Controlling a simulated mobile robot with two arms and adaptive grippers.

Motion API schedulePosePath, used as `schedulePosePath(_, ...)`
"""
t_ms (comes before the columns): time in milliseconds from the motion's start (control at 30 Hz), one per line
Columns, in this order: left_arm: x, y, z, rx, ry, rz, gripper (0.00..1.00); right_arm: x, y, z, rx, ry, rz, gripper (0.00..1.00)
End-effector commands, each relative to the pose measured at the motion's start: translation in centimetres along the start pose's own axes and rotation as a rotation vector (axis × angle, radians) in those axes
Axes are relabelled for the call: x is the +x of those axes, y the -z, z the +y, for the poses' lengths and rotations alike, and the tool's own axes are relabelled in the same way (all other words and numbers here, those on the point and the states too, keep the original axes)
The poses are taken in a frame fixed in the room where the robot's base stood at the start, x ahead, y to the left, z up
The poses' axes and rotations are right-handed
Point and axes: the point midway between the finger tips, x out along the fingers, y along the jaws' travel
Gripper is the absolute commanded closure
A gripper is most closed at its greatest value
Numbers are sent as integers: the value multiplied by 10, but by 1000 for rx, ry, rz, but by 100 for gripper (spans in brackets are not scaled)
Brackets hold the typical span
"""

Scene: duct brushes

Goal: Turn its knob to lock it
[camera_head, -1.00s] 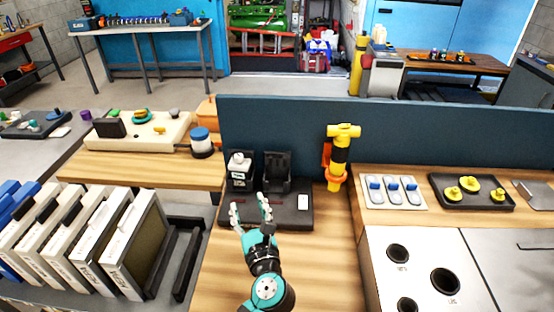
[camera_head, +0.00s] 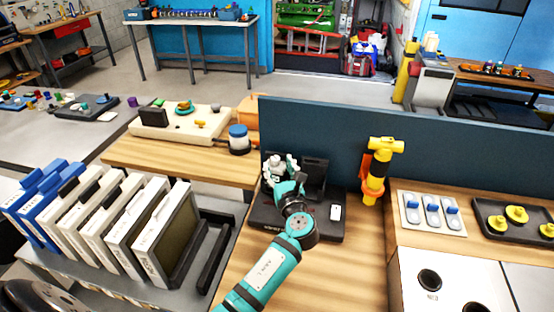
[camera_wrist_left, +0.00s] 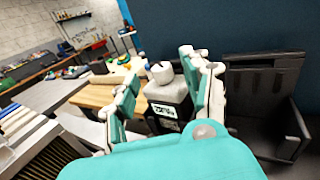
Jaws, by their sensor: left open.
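A dark block with a grey top and a white knob (camera_wrist_left: 162,74) on it stands upright in the left slot of a black dock (camera_head: 328,229). A label (camera_wrist_left: 164,110) shows on its front in the left wrist view. My left gripper (camera_head: 281,168) is open over this block, which it mostly hides in the head view. In the left wrist view, the fingers (camera_wrist_left: 160,80) stand on either side of the block and knob. Contact cannot be told. The dock's right slot (camera_wrist_left: 262,90) is empty. My right gripper is not in view.
A blue-grey partition (camera_head: 440,165) stands behind the dock. White-framed filter panels (camera_head: 160,235) stand in a row on the left. Bare wooden bench (camera_head: 345,275) lies in front.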

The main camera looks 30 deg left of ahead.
Motion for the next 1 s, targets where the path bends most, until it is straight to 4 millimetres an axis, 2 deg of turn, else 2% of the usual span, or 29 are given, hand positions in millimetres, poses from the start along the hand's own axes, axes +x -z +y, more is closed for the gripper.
schedulePosePath(33, 8, -1, 0, 2, -1, -1, 51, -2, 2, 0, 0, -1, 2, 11)
schedulePosePath(200, 25, 0, 0, 1, 0, 0, 51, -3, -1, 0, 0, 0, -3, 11)
schedulePosePath(567, 29, 0, 0, 0, 1, 0, 51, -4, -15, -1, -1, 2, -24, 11)
schedulePosePath(933, 29, 0, 0, 0, 1, 0, 100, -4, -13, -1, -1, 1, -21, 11)
schedulePosePath(1000, 29, 0, 0, 0, 1, 0, 100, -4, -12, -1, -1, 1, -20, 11)
